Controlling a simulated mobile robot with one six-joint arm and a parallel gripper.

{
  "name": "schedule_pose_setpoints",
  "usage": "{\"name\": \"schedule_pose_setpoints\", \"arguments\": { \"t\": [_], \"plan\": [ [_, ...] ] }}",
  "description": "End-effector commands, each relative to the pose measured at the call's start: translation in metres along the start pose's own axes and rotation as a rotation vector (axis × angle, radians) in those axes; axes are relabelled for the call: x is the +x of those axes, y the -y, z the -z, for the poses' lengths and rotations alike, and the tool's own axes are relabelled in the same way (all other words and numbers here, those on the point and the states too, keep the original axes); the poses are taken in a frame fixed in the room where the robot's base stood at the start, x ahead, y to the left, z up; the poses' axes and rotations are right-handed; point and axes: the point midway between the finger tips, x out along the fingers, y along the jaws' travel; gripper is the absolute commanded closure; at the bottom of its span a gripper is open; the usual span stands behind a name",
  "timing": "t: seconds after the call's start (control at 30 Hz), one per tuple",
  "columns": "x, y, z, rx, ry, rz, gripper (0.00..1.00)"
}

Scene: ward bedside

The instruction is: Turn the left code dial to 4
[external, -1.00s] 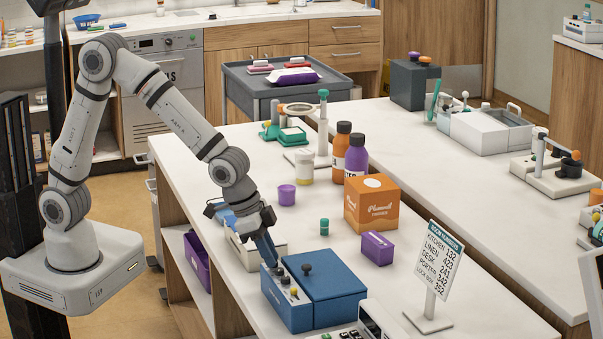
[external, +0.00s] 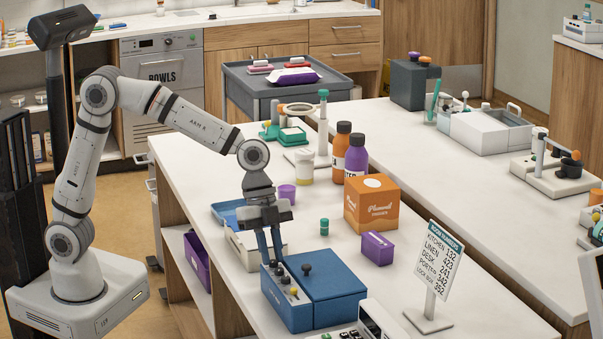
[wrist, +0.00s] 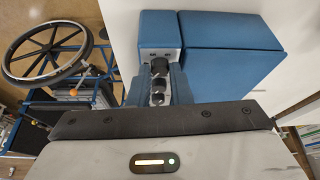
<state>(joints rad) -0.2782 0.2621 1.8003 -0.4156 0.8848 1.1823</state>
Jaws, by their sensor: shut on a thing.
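The blue lock box (external: 330,287) stands near the front edge of the white counter, with a lid section with a black knob and a narrow panel of small dials (external: 286,281). My gripper (external: 277,262) points down at the far end of that panel, its blue fingers shut on a dark dial there. In the wrist view the box (wrist: 224,68) lies ahead, and dark round dials (wrist: 158,84) show between my fingers (wrist: 159,90). The gripped dial is mostly hidden and its number cannot be read. I cannot tell from the marks which dial is the left one.
A sign (external: 438,262) listing room numbers, with lock box 352, stands to the right. A purple box (external: 377,248), a small green pot (external: 324,226), an orange carton (external: 371,205) and a pale tray (external: 245,249) stand around. A wheelchair wheel (wrist: 45,52) shows in the wrist view.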

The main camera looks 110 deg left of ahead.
Motion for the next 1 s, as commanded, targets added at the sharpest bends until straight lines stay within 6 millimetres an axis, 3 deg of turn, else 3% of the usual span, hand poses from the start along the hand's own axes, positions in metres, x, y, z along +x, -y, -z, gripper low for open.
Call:
{"name": "schedule_pose_setpoints", "arguments": {
  "t": [0.6,1.0],
  "plan": [
    [0.0006,0.0067,0.0015,0.533,0.002,-0.221,1.00],
    [0.0011,0.0082,0.0028,0.765,0.003,-0.318,1.00]
  ]
}}
